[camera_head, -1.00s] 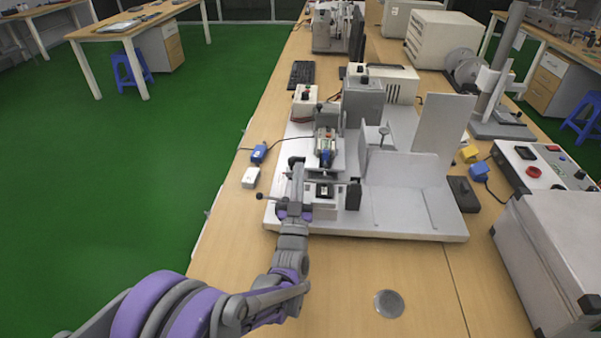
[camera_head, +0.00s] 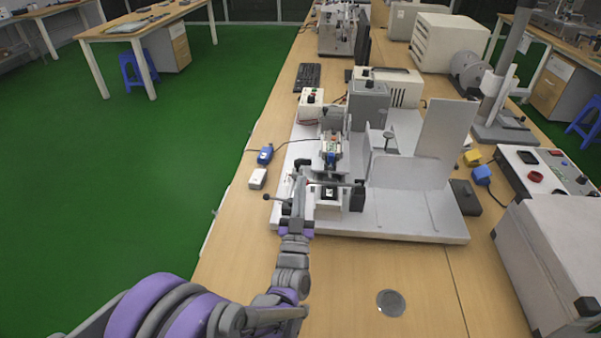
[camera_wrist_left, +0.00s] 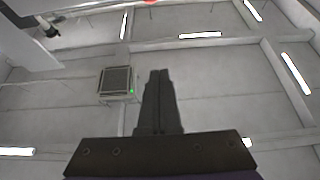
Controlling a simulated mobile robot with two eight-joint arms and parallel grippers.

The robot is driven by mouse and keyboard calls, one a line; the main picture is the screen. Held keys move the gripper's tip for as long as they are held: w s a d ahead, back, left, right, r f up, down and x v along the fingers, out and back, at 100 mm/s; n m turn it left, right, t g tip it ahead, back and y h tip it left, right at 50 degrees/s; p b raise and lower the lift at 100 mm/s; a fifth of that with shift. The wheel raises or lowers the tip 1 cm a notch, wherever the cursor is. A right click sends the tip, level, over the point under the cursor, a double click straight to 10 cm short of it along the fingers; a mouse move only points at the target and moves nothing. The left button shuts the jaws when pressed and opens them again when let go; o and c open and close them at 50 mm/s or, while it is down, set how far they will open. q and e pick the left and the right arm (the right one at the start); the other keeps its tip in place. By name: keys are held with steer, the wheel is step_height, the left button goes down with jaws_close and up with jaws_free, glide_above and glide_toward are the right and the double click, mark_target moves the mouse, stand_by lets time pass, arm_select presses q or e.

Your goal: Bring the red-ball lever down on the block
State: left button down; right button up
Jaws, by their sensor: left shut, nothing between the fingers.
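My left gripper (camera_head: 303,172) points upward at the near left of the white test rig. It is shut and empty; its closed dark fingers (camera_wrist_left: 160,76) show against the ceiling in the left wrist view. A small red patch (camera_wrist_left: 151,2), perhaps the lever's red ball, is cut off at the top edge of that view, apart from the fingertips. In the head view I cannot make out the red ball. A small white block with a dark top (camera_head: 328,194) sits just right of the gripper. My right gripper is not in view.
The rig's white base plate (camera_head: 410,227) carries upright panels and a grey box (camera_head: 368,105). A dark-knobbed handle (camera_head: 267,197) sticks out left of my wrist. A blue connector (camera_head: 265,155) and a white one (camera_head: 257,179) lie left. The near wooden tabletop (camera_head: 345,275) is mostly clear.

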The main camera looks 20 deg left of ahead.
arm_select(q)
steer(key=shift+d+v, duration=0.2)
steer(key=shift+v, duration=0.85)
steer(key=shift+d+v, duration=0.2)
steer(key=shift+v, duration=0.9)
